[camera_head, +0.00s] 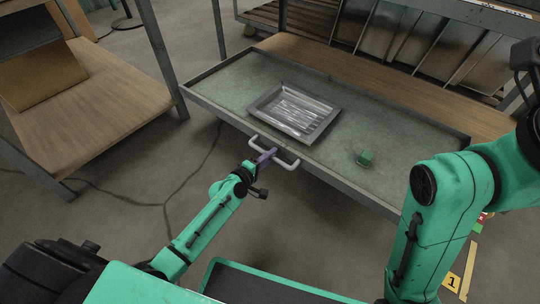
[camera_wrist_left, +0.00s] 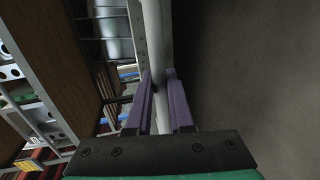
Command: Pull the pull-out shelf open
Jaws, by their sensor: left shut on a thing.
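The pull-out shelf (camera_head: 225,90) is a grey-green tray with a raised metal rim, and it stands out in front of the wooden rack shelf behind it. A pale bar handle (camera_head: 287,164) is fixed to its front edge. My left gripper (camera_head: 265,157) has its purple fingers shut on the handle. In the left wrist view the fingers (camera_wrist_left: 162,95) lie on both sides of the pale handle bar (camera_wrist_left: 155,45). My right arm comes in from the right in the head view, but its gripper is out of the picture.
A wooden-topped rack (camera_head: 110,95) stands at the left. Grey panels (camera_head: 410,45) stand in the rack behind.

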